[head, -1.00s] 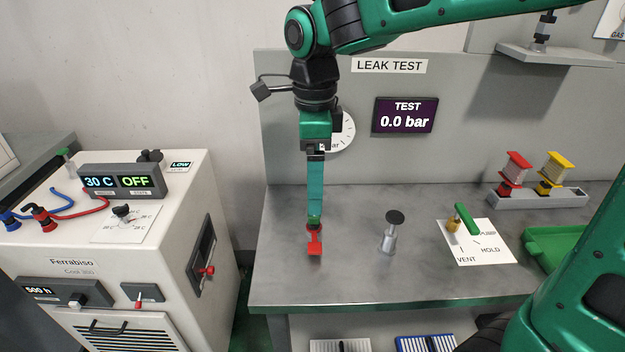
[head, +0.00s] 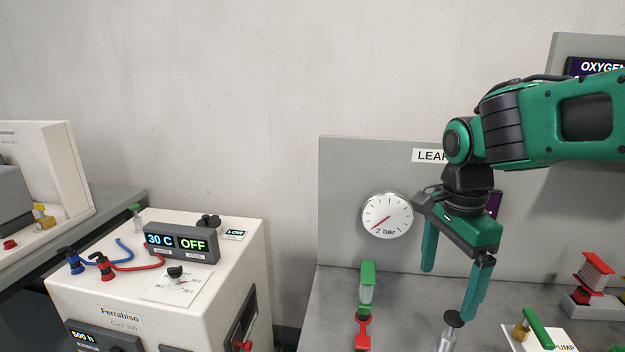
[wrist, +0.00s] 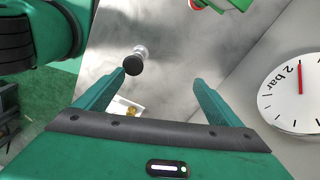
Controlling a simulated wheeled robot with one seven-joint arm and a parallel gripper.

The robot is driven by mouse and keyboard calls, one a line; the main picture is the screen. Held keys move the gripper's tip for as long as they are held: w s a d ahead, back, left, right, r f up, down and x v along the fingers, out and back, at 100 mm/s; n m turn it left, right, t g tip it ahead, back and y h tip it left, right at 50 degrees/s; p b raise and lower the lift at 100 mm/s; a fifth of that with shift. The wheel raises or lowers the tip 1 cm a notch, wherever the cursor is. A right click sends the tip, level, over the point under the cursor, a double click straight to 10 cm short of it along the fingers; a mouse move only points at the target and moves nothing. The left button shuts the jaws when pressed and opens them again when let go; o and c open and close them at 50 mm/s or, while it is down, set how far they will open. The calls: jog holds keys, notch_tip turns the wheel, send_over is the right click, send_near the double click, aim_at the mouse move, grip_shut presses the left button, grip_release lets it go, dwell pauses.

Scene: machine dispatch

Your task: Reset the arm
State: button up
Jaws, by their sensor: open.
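My gripper (head: 448,294) hangs from my arm at the right of the head view, with its two green fingers spread apart and nothing between them. It also shows open and empty in the wrist view (wrist: 158,77). The fingers are tilted above the leak test bench (head: 410,300). A piece with a green cap, pale body and red forked base (head: 366,289) stands on that bench, left of the gripper and apart from it. Part of it shows at the top of the wrist view (wrist: 205,4).
A dark-topped metal post (head: 447,335) stands below the fingers. The round gauge (head: 387,216) is on the panel behind. A green-handled lever (head: 538,330) and a red-capped piece in a rack (head: 594,275) are at right. The white chiller (head: 225,255), reading 30 C and OFF, stands left.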

jog(key=s+d+f+n, duration=0.2)
jog(key=s+d+n, duration=0.1)
jog(key=s+d, duration=0.2)
jog(key=s+d+f+n, duration=0.2)
jog(key=s+d+n, duration=0.1)
jog(key=s+d, duration=0.2)
jog(key=s+d+f+n, duration=0.2)
jog(key=s+d+n, duration=0.1)
jog(key=s+d, duration=0.3)
jog(key=shift+s+d+f+y, duration=0.1)
jog(key=shift+s+f+y, duration=0.15)
jog(key=shift+s, duration=0.3)
jog(key=shift+w+f, duration=0.3)
jog(key=shift+w, duration=0.5)
jog(key=shift+s+r, duration=0.1)
jog(key=shift+s, duration=0.05)
